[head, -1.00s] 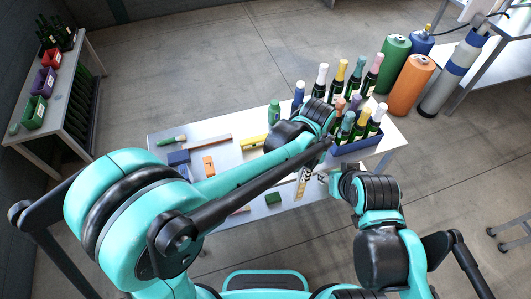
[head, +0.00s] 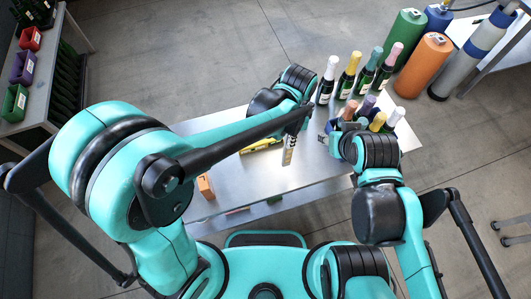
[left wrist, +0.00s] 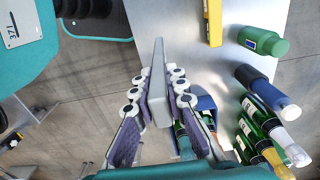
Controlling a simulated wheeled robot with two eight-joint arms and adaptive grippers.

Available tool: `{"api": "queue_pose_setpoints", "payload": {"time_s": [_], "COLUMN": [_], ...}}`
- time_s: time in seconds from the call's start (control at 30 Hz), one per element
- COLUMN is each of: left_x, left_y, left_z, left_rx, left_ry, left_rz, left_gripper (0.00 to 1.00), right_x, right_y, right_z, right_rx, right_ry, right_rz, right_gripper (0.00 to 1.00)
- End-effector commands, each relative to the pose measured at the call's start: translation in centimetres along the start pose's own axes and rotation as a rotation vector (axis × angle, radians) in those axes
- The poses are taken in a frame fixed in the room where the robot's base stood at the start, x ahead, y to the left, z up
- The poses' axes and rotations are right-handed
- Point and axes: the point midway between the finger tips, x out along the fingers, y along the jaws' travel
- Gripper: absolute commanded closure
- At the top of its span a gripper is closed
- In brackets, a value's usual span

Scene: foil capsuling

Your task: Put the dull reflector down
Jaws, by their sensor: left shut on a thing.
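The dull reflector shows in the left wrist view as a flat grey bar (left wrist: 158,82), held upright in the picture between the two finger pads. My left gripper (left wrist: 158,108) is shut on it. In the head view my left gripper (head: 292,138) is over the middle of the table, and a pale tan strip, likely the reflector (head: 288,156), sticks out below its fingers. I cannot tell whether the strip touches the table. My right gripper (head: 324,138) is beside the bottle crate, mostly hidden by its own arm, so its jaws are unclear.
The table (head: 230,140) has bare metal room around the left gripper. A yellow tool (head: 262,146) lies just left of it and an orange block (head: 206,186) nearer.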

Motion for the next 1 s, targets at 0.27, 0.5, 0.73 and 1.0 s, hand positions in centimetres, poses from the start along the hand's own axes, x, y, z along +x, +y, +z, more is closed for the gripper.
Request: {"api": "queue_pose_setpoints", "payload": {"time_s": [0.27, 0.5, 0.73, 1.0], "left_x": [3.7, 5.3, 8.3, 8.4], "left_y": [-1.9, -2.2, -2.2, -2.2], "left_z": [5.6, 6.9, 6.8, 6.8], "left_rx": [-0.004, 0.000, 0.000, 0.000], "left_ry": [0.000, 0.000, 0.000, 0.000], "left_rz": [0.000, 0.000, 0.000, 0.000], "left_gripper": [1.00, 1.00, 1.00, 1.00], "right_x": [0.7, 1.0, 1.6, 1.5], "right_y": [0.0, 0.0, 0.0, 0.0], "right_z": [0.5, 0.7, 1.1, 1.1], "right_rx": [0.000, 0.000, 0.000, 0.000], "right_ry": [0.000, 0.000, 0.000, 0.000], "right_rz": [0.000, 0.000, 0.000, 0.000], "right_gripper": [0.60, 0.60, 0.60, 0.60]}}
